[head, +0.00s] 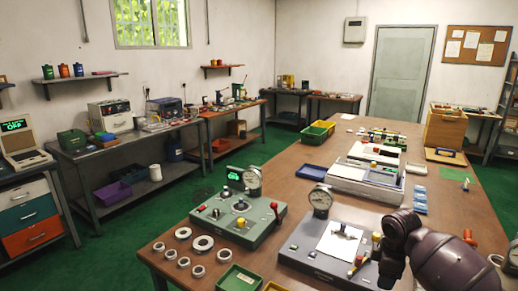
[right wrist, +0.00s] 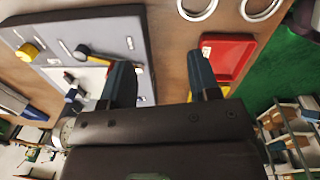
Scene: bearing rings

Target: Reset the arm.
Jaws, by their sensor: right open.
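My right arm comes in from the lower right of the head view, with its dark gripper (head: 388,268) over the right side of the grey panel device (head: 300,256). In the right wrist view the two fingers of this gripper (right wrist: 161,72) stand wide apart with nothing between them. The grey panel (right wrist: 125,40), with a yellow knob (right wrist: 27,52) and a black lever, lies beyond the left finger. A red tray (right wrist: 232,50) lies beyond the right finger. My left gripper is not in view.
Several metal bearing rings (head: 203,243) lie on the wooden table (head: 290,180) at its near left, beside a green panel device (head: 215,226) and a green tray (head: 238,278). Two rings (right wrist: 262,8) show at the top of the wrist view. A dial gauge (head: 320,198) stands behind the grey panel.

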